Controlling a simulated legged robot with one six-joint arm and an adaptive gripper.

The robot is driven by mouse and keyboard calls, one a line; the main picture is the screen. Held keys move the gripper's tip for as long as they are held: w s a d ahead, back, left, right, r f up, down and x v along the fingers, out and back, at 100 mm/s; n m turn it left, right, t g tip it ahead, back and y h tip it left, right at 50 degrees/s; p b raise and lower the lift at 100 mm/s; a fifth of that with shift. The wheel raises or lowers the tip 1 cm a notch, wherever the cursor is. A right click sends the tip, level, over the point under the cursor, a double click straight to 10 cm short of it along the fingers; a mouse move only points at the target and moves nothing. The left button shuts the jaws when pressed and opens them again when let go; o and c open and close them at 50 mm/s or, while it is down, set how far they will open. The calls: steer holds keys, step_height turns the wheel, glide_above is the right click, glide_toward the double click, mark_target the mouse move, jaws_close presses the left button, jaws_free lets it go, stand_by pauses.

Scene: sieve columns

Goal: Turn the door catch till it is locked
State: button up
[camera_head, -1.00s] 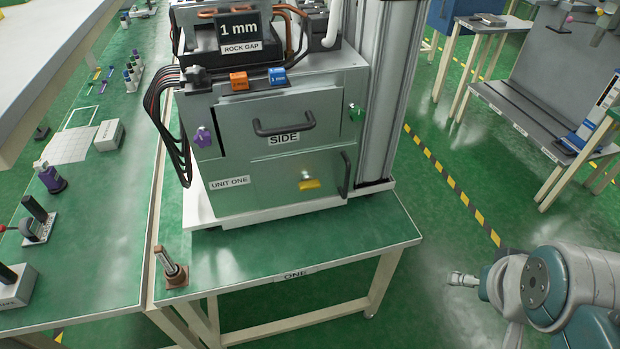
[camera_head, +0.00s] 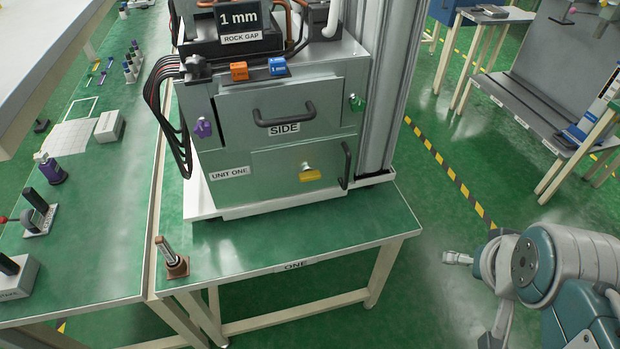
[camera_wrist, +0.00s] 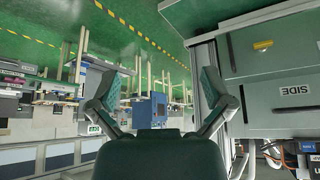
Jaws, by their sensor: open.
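The sieve unit (camera_head: 270,130) stands on the table marked ONE. Its lower door (camera_head: 270,168), labelled UNIT ONE, sits flush in the front, with a black upright handle (camera_head: 346,165) at its right side. A yellow catch with a pale round knob (camera_head: 309,174) is on this door, left of the handle; its lever lies about level. My gripper (camera_head: 457,258) is at the lower right of the head view, well apart from the unit. In the wrist view my gripper (camera_wrist: 155,85) has its two fingers spread with nothing between them.
The SIDE panel (camera_head: 285,108) above has a black handle, with a purple knob (camera_head: 203,128) and a green knob (camera_head: 357,103) beside it. A metal post on a brown base (camera_head: 175,265) stands at the table's front left corner. Floor between table and arm is clear.

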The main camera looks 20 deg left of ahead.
steer(key=w+a+f+n+t+y, duration=0.1)
steer(key=w+a+f, duration=0.15)
steer(key=w, duration=0.35)
steer(key=w+a+f+n+t, duration=0.1)
steer(key=w+a+t, duration=0.15)
steer(key=w, duration=0.35)
steer(key=n+t+y, duration=0.4)
steer(key=t+y, duration=0.2)
steer(key=y, duration=0.2)
glide_toward(311, 180)
steer(key=x, duration=1.1)
steer(key=shift+w+a, duration=0.1)
steer(key=shift+a, duration=0.05)
steer(key=shift+c, duration=0.3)
steer(key=c, duration=0.9)
